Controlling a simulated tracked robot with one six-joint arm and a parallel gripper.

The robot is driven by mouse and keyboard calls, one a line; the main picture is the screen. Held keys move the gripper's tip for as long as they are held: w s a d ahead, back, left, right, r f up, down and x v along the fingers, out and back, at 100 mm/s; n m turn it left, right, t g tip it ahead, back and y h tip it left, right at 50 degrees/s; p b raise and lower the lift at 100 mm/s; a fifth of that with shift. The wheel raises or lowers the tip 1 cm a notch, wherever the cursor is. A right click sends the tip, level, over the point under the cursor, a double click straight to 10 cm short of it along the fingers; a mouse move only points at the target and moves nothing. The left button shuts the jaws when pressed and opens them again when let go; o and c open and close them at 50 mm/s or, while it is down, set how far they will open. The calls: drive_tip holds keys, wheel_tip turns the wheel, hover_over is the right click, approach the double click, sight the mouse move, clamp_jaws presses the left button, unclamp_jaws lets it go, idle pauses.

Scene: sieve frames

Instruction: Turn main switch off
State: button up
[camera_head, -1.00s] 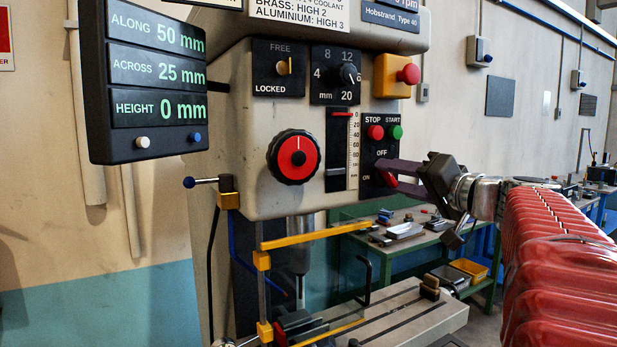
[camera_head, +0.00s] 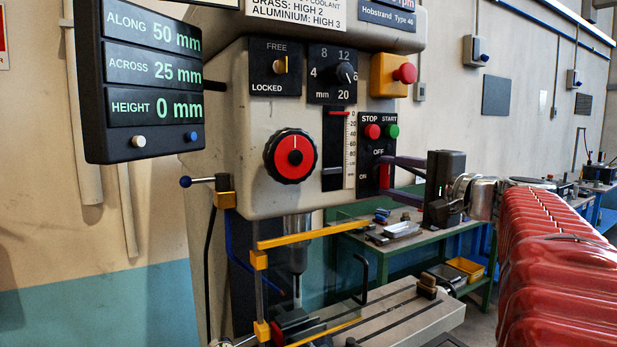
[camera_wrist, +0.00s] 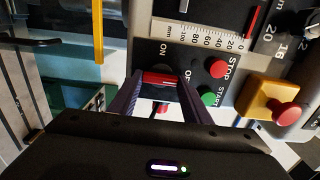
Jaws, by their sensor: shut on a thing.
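The main switch is a red lever (camera_head: 384,176) on the black panel (camera_head: 366,192) marked OFF and ON, at the right of the machine's front. My gripper (camera_head: 390,175) reaches in from the right, one finger above and one below the lever. In the wrist view, the red lever (camera_wrist: 160,78) sits between the two fingers of my gripper (camera_wrist: 161,90), which are shut on it. The OFF label shows above the lever and the ON label at its left in the head view. The fingers partly hide the lever, so its exact setting is unclear.
Close above the switch are the red STOP button (camera_head: 373,131) and green START button (camera_head: 392,131). A red emergency button (camera_head: 405,73) on a yellow box is higher up. A red dial (camera_head: 291,156) is to the left. The machine table (camera_head: 385,310) is below.

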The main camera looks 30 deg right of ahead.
drive_tip(key=shift+d+f, duration=0.1)
drive_tip(key=shift+d, duration=0.1)
drive_tip(key=o, duration=0.8)
drive_tip(key=shift+o, duration=1.2)
drive_tip(key=shift+a, duration=0.1)
drive_tip(key=s, duration=1.3)
drive_tip(key=shift+s+d, duration=0.2)
drive_tip(key=shift+s, duration=0.2)
drive_tip(key=shift+w, duration=0.1)
